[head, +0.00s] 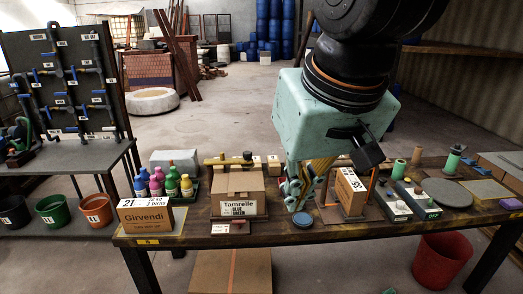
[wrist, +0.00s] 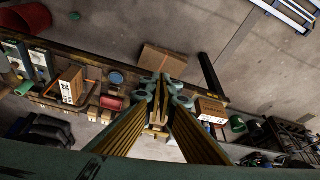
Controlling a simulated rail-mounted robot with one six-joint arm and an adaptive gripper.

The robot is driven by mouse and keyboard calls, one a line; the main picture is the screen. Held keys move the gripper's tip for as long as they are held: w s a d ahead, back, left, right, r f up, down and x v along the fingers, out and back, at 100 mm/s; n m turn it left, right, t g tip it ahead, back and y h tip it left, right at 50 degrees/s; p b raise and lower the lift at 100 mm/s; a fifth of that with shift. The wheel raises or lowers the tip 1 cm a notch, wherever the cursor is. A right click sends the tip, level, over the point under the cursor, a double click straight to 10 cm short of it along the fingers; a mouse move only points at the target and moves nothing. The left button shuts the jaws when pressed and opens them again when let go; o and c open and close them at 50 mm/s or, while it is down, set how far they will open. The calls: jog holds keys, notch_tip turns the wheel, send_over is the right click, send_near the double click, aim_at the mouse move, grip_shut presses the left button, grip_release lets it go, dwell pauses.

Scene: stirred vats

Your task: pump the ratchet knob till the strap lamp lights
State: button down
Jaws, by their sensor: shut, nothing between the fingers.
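A carton labelled Tamrelle (head: 238,193) stands on the workbench. A yellow bar with dark ends (head: 228,161) runs over or just behind its top. A dark knob-like piece (head: 248,156) is at the bar's right end; I cannot tell for certain that it is the ratchet knob. No lit strap lamp can be made out. My gripper (head: 298,197) hangs right of this carton, pointing down, above the bench and behind the blue disc. It is shut and empty. In the wrist view my gripper (wrist: 163,88) hides the bench directly below it.
A blue disc (head: 303,220) lies at the bench's front edge. A tilted carton (head: 351,192) in an orange-sided stand is close on the right. Switch boxes (head: 393,205) lie beyond it. Bottles (head: 163,182) and the Girvendi carton (head: 146,216) stand left. A red bin (head: 441,262) is on the floor.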

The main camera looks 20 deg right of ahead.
jog(key=w+d+m+t+h+p, duration=0.1)
jog(key=w+d+m+h+p, duration=0.4)
jog(key=w+d, duration=2.05)
jog(key=w+d+f+m, duration=0.2)
jog(key=w+d, duration=0.2)
jog(key=d, duration=0.2)
jog(key=w+d+f+m+y, duration=0.1)
jog(key=w+d+f+m, duration=0.15)
jog(key=d, duration=0.45)
jog(key=w+d+f+m, duration=0.1)
jog(key=w+d+f, duration=0.25)
jog(key=d, duration=0.25)
jog(key=d+f+m+p, duration=0.1)
jog(key=d+f+m, duration=0.1)
jog(key=d+f, duration=0.4)
jog(key=d+f+m+h+p, duration=0.1)
jog(key=d+f, duration=0.5)
jog(key=d, duration=0.9)
jog(key=s+d+f+m+t+h+p, duration=0.1)
jog(key=d+f+m, duration=0.2)
jog(key=d+f, duration=0.4)
jog(key=d, duration=0.4)
jog(key=shift+s+d+f, duration=0.1)
jog(key=shift+f, duration=0.15)
